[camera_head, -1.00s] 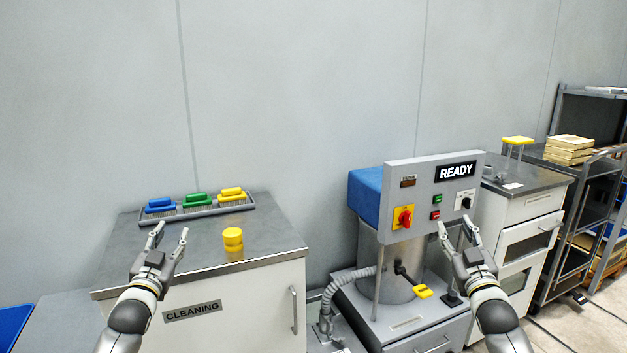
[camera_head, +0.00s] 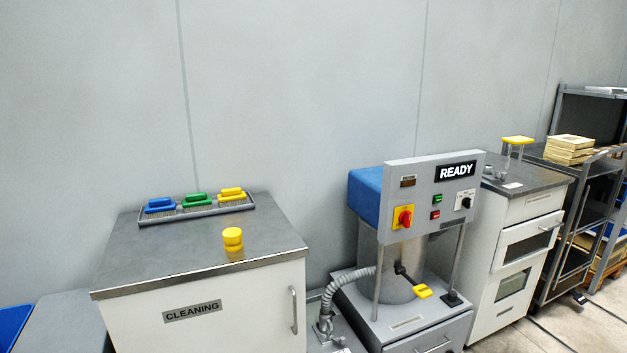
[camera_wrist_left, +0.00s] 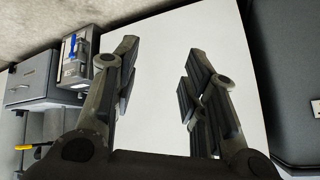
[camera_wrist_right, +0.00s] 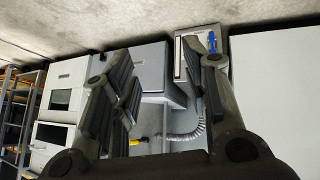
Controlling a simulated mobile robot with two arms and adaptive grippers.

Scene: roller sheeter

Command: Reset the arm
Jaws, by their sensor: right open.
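Neither arm shows in the head view. In the left wrist view my left gripper (camera_wrist_left: 158,70) is open, with nothing between its fingers and a plain white surface behind them. In the right wrist view my right gripper (camera_wrist_right: 161,75) is open and empty, with grey cabinet fronts and a ribbed hose behind it. Both grippers are apart from the things on the counters.
The cleaning cabinet (camera_head: 140,310) carries a rack (camera_head: 170,215) with blue, green and yellow handled brushes, and a yellow round piece (camera_head: 233,238). The machine panel (camera_head: 450,202) reads READY. A white cabinet (camera_head: 490,285) and shelving (camera_head: 565,225) stand to the right.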

